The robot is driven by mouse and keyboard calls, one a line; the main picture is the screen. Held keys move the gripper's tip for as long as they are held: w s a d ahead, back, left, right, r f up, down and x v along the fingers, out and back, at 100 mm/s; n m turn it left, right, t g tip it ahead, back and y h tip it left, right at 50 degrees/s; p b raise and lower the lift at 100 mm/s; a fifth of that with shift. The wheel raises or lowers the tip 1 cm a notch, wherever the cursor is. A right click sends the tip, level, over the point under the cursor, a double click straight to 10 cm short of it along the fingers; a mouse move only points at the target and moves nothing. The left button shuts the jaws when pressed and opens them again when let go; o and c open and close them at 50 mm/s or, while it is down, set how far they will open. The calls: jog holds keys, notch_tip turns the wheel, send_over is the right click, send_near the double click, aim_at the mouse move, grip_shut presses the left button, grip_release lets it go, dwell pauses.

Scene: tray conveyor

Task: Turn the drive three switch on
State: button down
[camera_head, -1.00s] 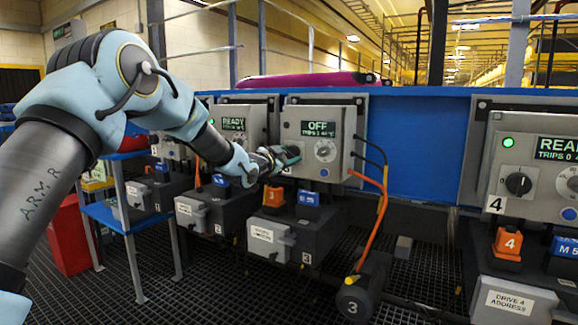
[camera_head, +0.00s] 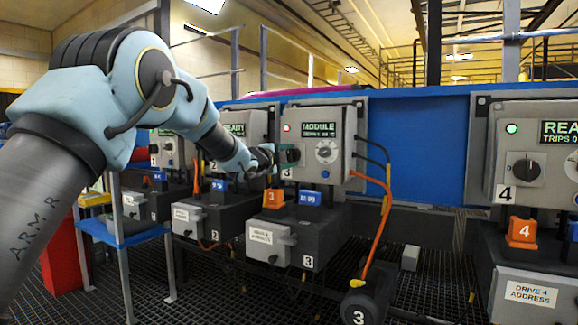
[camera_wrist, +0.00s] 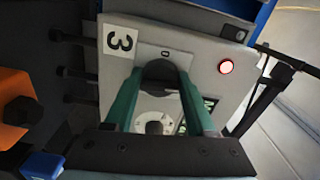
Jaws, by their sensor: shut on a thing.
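The drive three box (camera_head: 334,160) is a grey panel in the middle of the head view. My gripper (camera_head: 290,155) is at the left part of the panel front. In the wrist view its green fingers (camera_wrist: 160,88) are shut on the dark round switch knob (camera_wrist: 160,72). A white dial (camera_wrist: 154,122) shows between the fingers. The knob's lower part is hidden.
The drive four box (camera_head: 540,150) stands at right with a green lamp and READY display. Orange and black cables (camera_head: 385,215) hang right of drive three. An orange block (camera_head: 273,199) and a blue block (camera_head: 309,199) sit below the panel.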

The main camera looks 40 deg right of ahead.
jog(key=shift+f+m+b, duration=0.15)
jog(key=shift+m+b, duration=0.3)
jog(key=shift+m, duration=0.15)
jog(key=shift+c, duration=1.1)
grip_release()
jog(key=v, duration=1)
jog(key=shift+a, duration=0.4)
